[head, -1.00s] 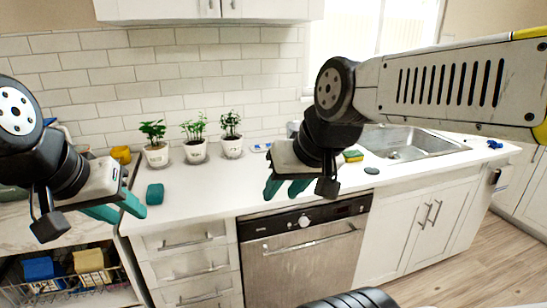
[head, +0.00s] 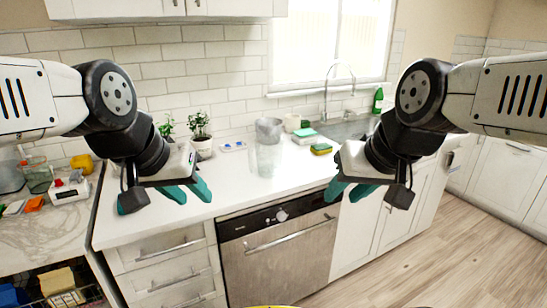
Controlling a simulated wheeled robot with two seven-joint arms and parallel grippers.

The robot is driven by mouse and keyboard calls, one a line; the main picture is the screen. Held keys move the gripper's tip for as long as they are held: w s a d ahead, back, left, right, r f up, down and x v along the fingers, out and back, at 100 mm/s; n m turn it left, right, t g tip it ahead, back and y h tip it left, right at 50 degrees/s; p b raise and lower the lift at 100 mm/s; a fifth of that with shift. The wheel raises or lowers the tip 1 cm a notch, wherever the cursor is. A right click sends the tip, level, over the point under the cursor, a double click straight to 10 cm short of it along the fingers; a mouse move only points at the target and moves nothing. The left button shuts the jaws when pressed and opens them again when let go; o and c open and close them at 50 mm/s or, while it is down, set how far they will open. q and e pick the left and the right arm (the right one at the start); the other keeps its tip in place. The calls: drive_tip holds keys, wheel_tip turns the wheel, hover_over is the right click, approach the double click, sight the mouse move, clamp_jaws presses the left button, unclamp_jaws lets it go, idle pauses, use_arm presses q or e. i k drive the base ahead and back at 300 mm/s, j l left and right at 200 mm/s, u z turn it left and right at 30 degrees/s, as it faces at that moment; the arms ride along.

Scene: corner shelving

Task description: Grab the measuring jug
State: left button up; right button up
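A clear, see-through vessel (head: 265,160), which looks like the measuring jug, stands upright on the white counter near the middle of the head view. A grey pot-like container (head: 268,129) stands just behind it. My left gripper (head: 190,191) is open and empty, in front of the counter to the left of the clear vessel. My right gripper (head: 348,191) is open and empty, to the right of the vessel. Both have teal fingers, and neither touches the vessel.
A potted plant (head: 201,140) stands to the left; my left arm partly hides another. Sponges (head: 321,149) lie near the sink (head: 345,131). A dishwasher (head: 275,250) is under the counter. The counter in front of the vessel is clear.

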sight(269, 148)
drive_tip(key=i+l+u, duration=0.4)
drive_tip(key=i, duration=0.15)
drive_tip(key=i+l+u, duration=0.4)
drive_tip(key=i+l, duration=0.05)
